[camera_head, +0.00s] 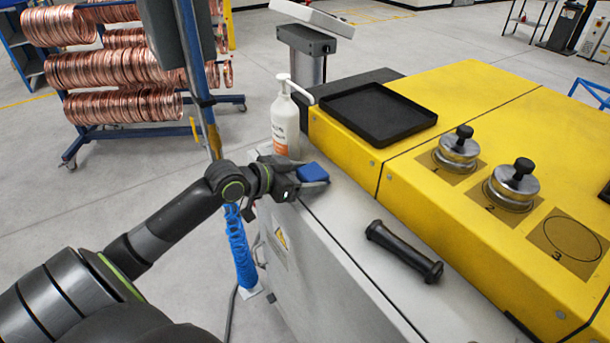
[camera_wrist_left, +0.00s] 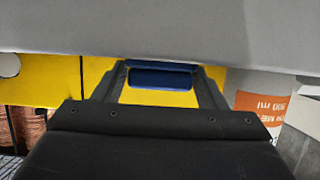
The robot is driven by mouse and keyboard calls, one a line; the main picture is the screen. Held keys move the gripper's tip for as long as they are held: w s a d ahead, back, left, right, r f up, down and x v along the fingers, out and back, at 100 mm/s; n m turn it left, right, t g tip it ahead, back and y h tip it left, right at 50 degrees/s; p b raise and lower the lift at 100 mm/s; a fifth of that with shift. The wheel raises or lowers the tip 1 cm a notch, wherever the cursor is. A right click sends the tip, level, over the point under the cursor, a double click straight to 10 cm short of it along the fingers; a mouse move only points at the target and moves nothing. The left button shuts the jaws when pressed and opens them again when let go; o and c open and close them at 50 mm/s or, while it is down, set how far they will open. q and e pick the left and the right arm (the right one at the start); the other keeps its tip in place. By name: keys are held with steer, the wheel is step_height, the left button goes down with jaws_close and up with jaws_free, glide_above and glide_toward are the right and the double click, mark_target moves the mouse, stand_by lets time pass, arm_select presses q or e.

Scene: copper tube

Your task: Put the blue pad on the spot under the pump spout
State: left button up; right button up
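The blue pad (camera_head: 313,172) is at the left end of the grey bench top, just in front of the white pump bottle (camera_head: 286,125) and near its spout (camera_head: 302,92). My left gripper (camera_head: 308,175) reaches in from the left, with its fingers on either side of the pad. In the left wrist view the pad (camera_wrist_left: 160,78) fills the gap between the fingertips, so the gripper looks shut on it. I cannot tell whether the pad touches the bench. The spot under the spout is hidden. My right gripper is out of view.
A black tray (camera_head: 379,112) and metal weights with black knobs (camera_head: 458,145) are on the yellow machine (camera_head: 535,120). A black bar (camera_head: 404,250) lies on the grey bench (camera_head: 350,215). A blue post (camera_head: 204,100) and copper coils (camera_head: 118,68) stand at the left.

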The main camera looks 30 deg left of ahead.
mark_target(302, 176)
arm_select(q)
steer(key=shift+o, duration=1.4)
steer(key=shift+r, duration=0.1)
steer(key=shift+s+a+r, duration=0.2)
steer(key=shift+s, duration=0.15)
steer(key=v, duration=0.5)
steer(key=shift+s, duration=0.1)
steer(key=p+v, duration=0.4)
steer(key=v, duration=0.2)
steer(key=shift+p, duration=0.35)
